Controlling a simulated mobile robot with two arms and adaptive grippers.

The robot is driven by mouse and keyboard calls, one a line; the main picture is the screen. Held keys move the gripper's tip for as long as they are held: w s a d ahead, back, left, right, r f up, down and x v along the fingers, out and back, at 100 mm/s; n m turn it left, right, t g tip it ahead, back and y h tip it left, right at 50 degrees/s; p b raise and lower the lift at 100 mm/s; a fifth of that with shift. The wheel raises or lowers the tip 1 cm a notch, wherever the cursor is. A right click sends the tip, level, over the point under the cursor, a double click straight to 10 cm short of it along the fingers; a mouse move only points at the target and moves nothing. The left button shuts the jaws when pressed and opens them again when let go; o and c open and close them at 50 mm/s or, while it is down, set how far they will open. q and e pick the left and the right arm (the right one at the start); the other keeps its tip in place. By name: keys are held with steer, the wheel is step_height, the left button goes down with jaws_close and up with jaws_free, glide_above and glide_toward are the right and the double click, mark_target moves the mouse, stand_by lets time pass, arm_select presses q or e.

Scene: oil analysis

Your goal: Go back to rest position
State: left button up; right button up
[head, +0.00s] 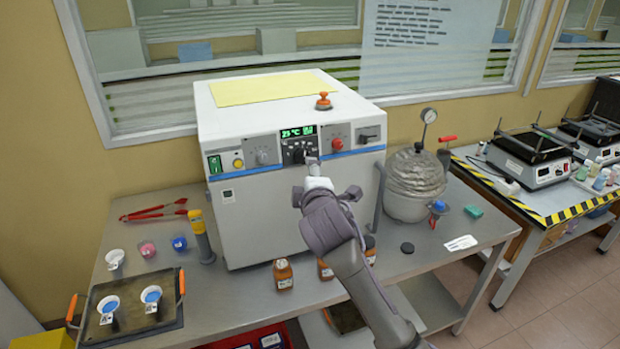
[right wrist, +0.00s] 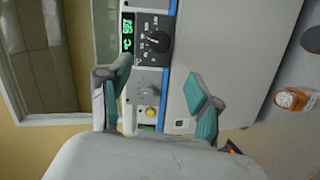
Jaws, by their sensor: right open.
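My right gripper (head: 313,168) is in front of the control panel of a white box-shaped machine (head: 270,222), near its black dial (head: 299,150). In the right wrist view the two grey-green fingers of this gripper (right wrist: 158,76) are spread apart with nothing between them. The dial (right wrist: 157,41) shows just beyond the fingertips, beside the green display (right wrist: 127,32). Whether a finger touches the panel is unclear. My left gripper is in neither view.
A metal pressure vessel (head: 413,183) with a gauge stands right of the machine. Brown bottles (head: 283,274) stand beneath my right arm.

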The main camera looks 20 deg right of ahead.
stand_by(0.3)
steer(key=s+f+m+g+y+b, duration=0.1)
steer(key=s+f+m+g+b, duration=0.15)
steer(key=f, duration=1.65)
steer(key=s+f+m+g+y+b, duration=0.1)
steer(key=s+f+g, duration=0.2)
steer(key=f, duration=1.5)
steer(key=s+d+f+m+g+b, duration=0.1)
steer(key=s+f+g, duration=0.1)
steer(key=s+f, duration=0.65)
steer(key=s+f+m+g+b, duration=0.15)
steer(key=s+f, duration=0.45)
steer(key=f, duration=0.6)
steer(key=s+f+m+g+b, duration=0.1)
steer(key=s+f, duration=0.5)
steer(key=s, duration=0.6)
steer(key=s+d+f+m+g+b, duration=0.1)
steer(key=s+f+m+g, duration=0.1)
steer(key=s+f, duration=0.5)
steer(key=s+d+f+m+g+b, duration=0.1)
steer(key=s+f, duration=0.6)
steer(key=s, duration=1.1)
steer(key=shift+s+d+m+g+y, duration=0.25)
steer(key=shift+s+m+g+y, duration=0.15)
steer(key=shift+m+g, duration=0.45)
